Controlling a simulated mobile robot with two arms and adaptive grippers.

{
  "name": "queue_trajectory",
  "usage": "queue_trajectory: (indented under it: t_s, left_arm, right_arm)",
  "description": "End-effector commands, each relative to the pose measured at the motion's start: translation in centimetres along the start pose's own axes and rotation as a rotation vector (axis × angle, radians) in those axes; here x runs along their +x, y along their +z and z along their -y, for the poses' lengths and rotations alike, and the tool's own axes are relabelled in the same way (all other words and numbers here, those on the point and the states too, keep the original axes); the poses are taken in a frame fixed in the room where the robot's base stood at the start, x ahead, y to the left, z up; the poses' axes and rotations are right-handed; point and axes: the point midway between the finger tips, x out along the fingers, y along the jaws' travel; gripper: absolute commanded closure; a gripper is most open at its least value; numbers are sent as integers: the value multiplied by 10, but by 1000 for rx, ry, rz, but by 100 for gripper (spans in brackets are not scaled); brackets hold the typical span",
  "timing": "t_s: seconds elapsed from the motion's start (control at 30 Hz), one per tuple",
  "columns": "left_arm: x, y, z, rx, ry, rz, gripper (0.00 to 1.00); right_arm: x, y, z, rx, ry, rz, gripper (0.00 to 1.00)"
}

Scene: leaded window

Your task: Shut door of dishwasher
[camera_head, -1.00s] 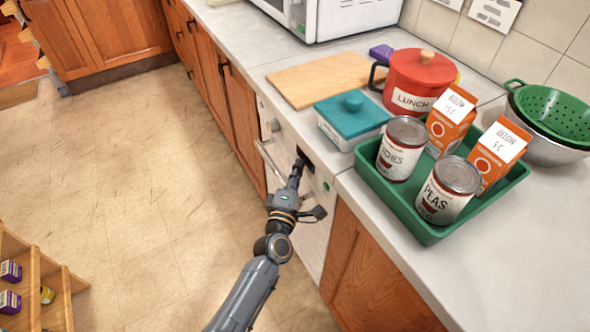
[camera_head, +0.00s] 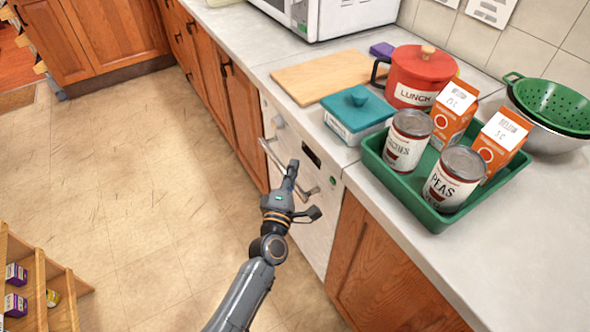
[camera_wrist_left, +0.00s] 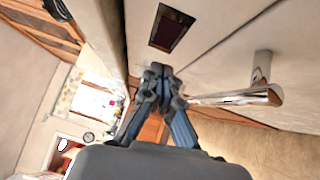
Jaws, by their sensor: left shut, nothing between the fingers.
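The dishwasher (camera_head: 325,172) is the white front under the counter, with a knob, a dark display (camera_head: 311,155) and a metal bar handle (camera_head: 270,155). Its door stands upright and looks about flush with the cabinets; I cannot tell whether it is fully shut. My left gripper (camera_head: 293,165) is shut and empty in front of the door, by the handle and just below the display. In the left wrist view, the fingertips (camera_wrist_left: 160,75) are beside the handle (camera_wrist_left: 235,97), with the display (camera_wrist_left: 170,28) above them. Contact is unclear. My right gripper is not in view.
A green tray (camera_head: 395,200) with cans and cartons stands near the counter edge. A teal-lidded box (camera_head: 357,112), cutting board (camera_head: 325,75), red pot (camera_head: 415,75) and colander (camera_head: 550,105) are also on the counter. A wooden shelf (camera_head: 45,285) stands at lower left. The floor (camera_head: 130,190) between is clear.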

Motion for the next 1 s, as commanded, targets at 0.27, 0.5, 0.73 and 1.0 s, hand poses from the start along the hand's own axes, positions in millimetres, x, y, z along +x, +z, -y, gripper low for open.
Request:
queue_trajectory:
  t_s: [0.27,0.5,0.73,1.0]
  left_arm:
    - [-52,-2,0,0,-6,-3,100]
    - [-89,-3,-2,2,-5,-4,100]
    - [-101,-3,-4,2,-5,-5,100]
    - [-110,-4,37,116,-96,24,100]
  right_arm:
    - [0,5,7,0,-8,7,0]
    - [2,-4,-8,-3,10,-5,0]
    - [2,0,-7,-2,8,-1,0]
    - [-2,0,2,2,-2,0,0]
